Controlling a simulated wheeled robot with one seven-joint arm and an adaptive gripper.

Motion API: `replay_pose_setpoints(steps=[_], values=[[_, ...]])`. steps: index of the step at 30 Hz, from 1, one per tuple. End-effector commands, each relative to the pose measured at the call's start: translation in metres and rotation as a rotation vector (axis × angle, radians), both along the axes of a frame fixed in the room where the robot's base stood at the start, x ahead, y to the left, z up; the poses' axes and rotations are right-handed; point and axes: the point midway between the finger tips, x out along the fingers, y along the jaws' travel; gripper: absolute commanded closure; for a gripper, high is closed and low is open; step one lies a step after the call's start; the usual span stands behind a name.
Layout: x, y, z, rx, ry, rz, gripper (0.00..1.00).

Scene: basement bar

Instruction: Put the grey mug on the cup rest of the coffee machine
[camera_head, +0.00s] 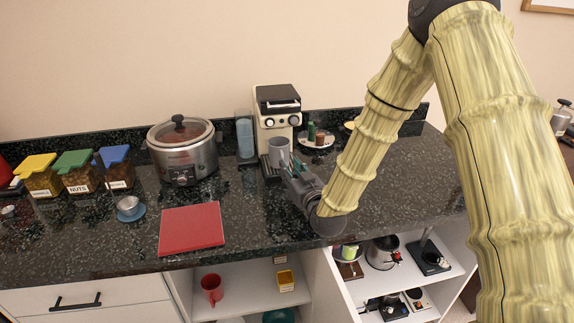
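The grey mug (278,151) stands upright at the front of the cream and black coffee machine (277,118), over the machine's dark base (266,170). I cannot tell whether the mug rests on the cup rest or is just above it. My gripper (289,170) reaches in from the lower right, and its fingertips are at the mug's lower right side. The fingers overlap the mug in this view, so whether they are closed on it is not clear. The mug's handle and most of the cup rest are hidden.
A blue-grey cup stack (244,134) and a slow cooker (183,150) stand left of the machine. A plate with small containers (317,139) is to its right. A red board (191,228) lies in front left.

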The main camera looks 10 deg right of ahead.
Motion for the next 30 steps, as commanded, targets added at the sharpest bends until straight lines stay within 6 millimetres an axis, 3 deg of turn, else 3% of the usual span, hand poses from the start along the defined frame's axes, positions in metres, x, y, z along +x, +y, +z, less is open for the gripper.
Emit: replay_pose_setpoints(steps=[3, 10, 25, 30], values=[[-0.021, -0.005, -0.002, 0.0, 0.001, -0.001, 0.7], [-0.046, -0.01, -0.001, 0.001, 0.001, -0.001, 0.7], [-0.053, -0.01, 0.0, -0.002, -0.002, 0.0, 0.7], [-0.058, 0.0, -0.003, -0.042, -0.04, 0.027, 0.7]])
